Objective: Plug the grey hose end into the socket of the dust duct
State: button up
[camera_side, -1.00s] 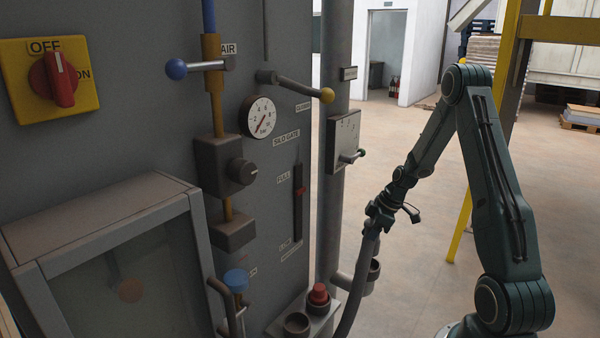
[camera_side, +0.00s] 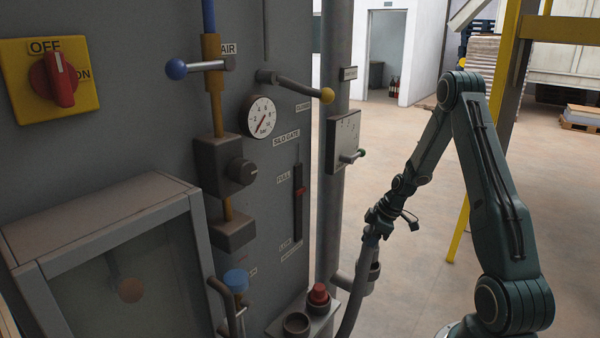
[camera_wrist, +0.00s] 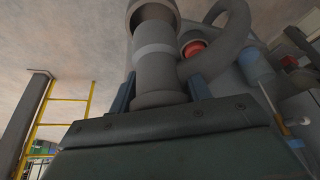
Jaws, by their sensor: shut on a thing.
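My gripper (camera_side: 375,222) is shut on the grey hose end (camera_wrist: 157,72), which sits between the two fingers in the wrist view and has a paler band around it. In the side view the grey hose (camera_side: 353,312) runs down from the gripper, leaning slightly. The hose partly covers the socket in the side view. A round grey collar (camera_wrist: 150,12) shows beyond the hose end in the wrist view. I cannot tell whether the hose end touches the socket.
A red button (camera_side: 318,294) and an open round holder (camera_side: 296,324) sit on a shelf left of the hose. A green-tipped lever box (camera_side: 343,143) is on the duct above. The floor between duct and arm is clear.

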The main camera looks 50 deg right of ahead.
jog(key=shift+f, duration=2.4)
jog(key=o, duration=1.1)
jog(key=v, duration=1.3)
jog(key=shift+s+r, duration=0.2)
jog(key=shift+r, duration=0.15)
